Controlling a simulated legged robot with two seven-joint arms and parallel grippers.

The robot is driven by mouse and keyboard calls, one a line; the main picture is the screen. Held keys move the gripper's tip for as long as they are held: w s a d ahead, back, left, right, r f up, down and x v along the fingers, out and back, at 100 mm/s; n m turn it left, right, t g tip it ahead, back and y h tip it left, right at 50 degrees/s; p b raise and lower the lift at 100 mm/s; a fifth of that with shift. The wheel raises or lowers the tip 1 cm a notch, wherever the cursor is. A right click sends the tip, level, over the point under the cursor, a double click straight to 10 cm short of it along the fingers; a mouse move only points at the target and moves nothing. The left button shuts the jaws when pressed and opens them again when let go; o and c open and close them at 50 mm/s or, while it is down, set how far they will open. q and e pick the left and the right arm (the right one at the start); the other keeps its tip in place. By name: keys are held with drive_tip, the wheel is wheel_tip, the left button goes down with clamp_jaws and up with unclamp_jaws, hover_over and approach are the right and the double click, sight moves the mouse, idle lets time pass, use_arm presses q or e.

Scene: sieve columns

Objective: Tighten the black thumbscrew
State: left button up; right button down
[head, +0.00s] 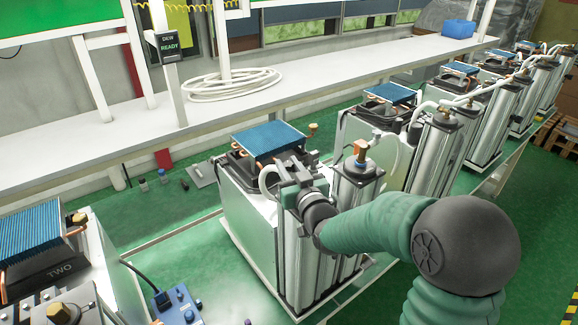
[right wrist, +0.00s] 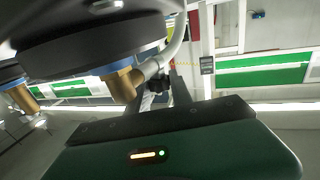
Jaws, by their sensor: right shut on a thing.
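My right gripper (head: 294,170) reaches in from the right in the head view. Its fingers are at the top of the middle sieve-column unit (head: 245,218), beside the front silver column (head: 358,185). In the right wrist view a small black knob, which looks like the thumbscrew (right wrist: 157,84), sits at the fingers, just beside a brass elbow fitting (right wrist: 124,84) and a pale hose (right wrist: 172,52). The right gripper is shut on it. In the head view the fingers hide the thumbscrew. My left gripper is not in view.
A blue finned cooler (head: 268,137) tops the middle unit. More units line up to the back right. A white bench (head: 120,140) with coiled hose (head: 225,85) runs behind.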

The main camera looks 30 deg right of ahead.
drive_tip(key=shift+w+d+r, duration=0.2)
drive_tip(key=shift+d+r, duration=0.1)
drive_tip(key=shift+d, duration=0.2)
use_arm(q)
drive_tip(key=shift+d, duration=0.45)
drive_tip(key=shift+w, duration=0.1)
use_arm(e)
drive_tip(key=shift+a, duration=0.2)
drive_tip(key=c, duration=1.4)
unclamp_jaws()
drive_tip(key=shift+w, duration=0.1)
drive_tip(key=shift+o, duration=1.3)
drive_tip(key=shift+w+a, duration=0.1)
drive_tip(key=shift+w+a+f, duration=0.1)
drive_tip(key=shift+w+f, duration=0.05)
drive_tip(key=shift+f, duration=0.05)
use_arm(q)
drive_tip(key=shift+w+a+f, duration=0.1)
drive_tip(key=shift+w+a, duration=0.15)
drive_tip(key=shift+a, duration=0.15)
